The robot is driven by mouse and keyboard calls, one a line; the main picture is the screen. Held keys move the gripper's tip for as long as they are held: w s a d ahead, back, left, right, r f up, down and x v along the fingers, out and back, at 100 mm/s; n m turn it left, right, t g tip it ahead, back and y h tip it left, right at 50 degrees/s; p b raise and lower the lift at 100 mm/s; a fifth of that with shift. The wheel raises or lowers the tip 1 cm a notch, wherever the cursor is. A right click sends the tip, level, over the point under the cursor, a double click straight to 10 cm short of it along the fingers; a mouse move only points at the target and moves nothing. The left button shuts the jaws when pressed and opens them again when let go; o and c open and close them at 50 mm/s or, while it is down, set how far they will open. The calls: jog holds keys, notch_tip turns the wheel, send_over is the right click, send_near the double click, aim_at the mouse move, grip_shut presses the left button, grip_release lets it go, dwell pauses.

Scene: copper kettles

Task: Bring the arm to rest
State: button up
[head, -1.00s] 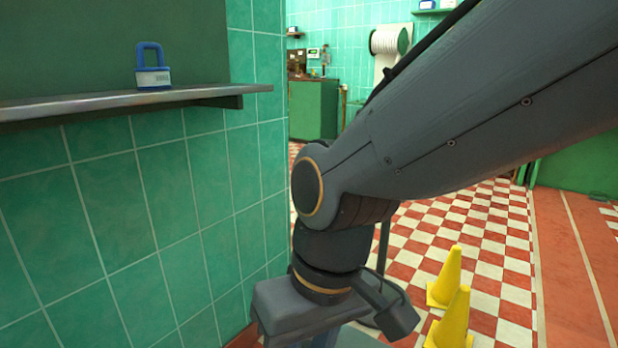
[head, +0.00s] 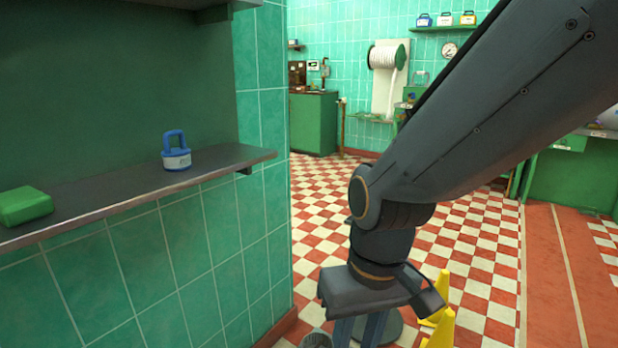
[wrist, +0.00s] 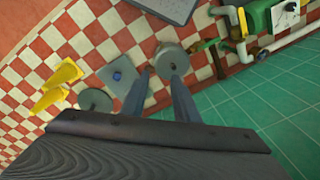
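My gripper (head: 360,333) hangs below the wrist of my arm, pointing down over the checkered floor, right of the tiled wall. In the wrist view, its two fingers (wrist: 161,76) stand apart with a gap between them. I see nothing held; a grey round-topped thing (wrist: 172,58) shows beyond the tips, apparently farther down. The arm is bent at the elbow, reaching from the upper right.
Yellow cones (head: 440,331) stand on the floor beside my gripper. A green cabinet (head: 313,122) stands at the back. Checkered floor lies open behind the arm.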

jog(key=s+d+r+m+h+p, duration=0.1)
jog(key=s+d+r+m+p, duration=0.1)
jog(key=d+r+p, duration=1)
jog(key=shift+s+d+r+m+p, duration=0.2)
jog(key=shift+r+m+p, duration=0.8)
jog(key=shift+p, duration=2.25)
